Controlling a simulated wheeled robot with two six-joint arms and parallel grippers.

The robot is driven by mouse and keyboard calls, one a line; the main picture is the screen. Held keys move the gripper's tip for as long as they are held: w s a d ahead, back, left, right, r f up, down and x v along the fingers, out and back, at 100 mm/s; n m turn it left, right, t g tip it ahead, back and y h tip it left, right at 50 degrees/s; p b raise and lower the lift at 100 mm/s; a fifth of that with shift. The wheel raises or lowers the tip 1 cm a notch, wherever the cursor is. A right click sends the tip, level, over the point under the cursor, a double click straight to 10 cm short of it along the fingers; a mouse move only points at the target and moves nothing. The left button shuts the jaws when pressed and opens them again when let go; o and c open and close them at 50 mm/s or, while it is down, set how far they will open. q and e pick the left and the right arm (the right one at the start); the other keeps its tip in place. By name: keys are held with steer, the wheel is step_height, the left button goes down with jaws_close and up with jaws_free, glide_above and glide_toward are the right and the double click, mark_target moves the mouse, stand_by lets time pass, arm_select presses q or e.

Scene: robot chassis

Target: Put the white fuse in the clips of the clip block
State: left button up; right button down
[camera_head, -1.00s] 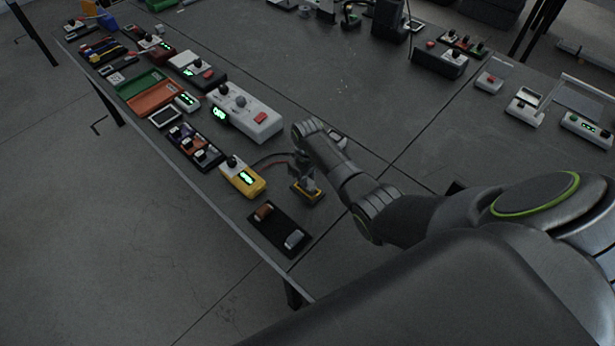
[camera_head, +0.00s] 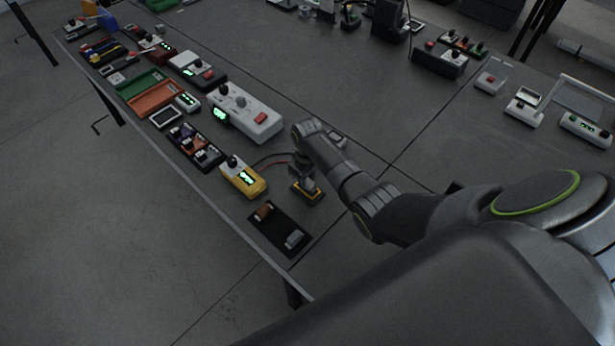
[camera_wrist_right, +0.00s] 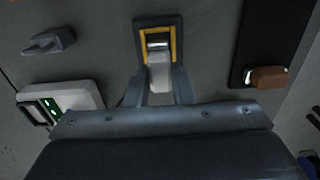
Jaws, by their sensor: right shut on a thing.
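The clip block (camera_head: 310,196) is a small dark block with yellow edges near the table's front corner. It also shows in the right wrist view (camera_wrist_right: 174,42), straight ahead of my fingers. My right gripper (camera_wrist_right: 160,85) is shut on the white fuse (camera_wrist_right: 159,76), a pale piece between its two fingertips. The fuse's far end overlaps the near part of the clip block in that view. I cannot tell whether it touches the clips. In the head view my right gripper (camera_head: 306,177) is right at the block and partly hides it. My left gripper is not in view.
A black tray (camera_head: 266,240) with a brown piece (camera_head: 264,211) and a grey piece (camera_head: 294,239) lies close by, toward the table edge. A yellow meter (camera_head: 243,178) stands left of the block. A long white device (camera_head: 245,112) is further back.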

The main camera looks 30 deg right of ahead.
stand_by(0.8)
steer(key=shift+f+b, duration=0.5)
steer(key=shift+f, duration=0.45)
steer(key=c, duration=1.2)
jaws_free()
steer(key=shift+r, duration=0.15)
step_height(320, 180, up, 17)
steer(key=shift+r+b, duration=0.1)
steer(key=shift+b, duration=0.35)
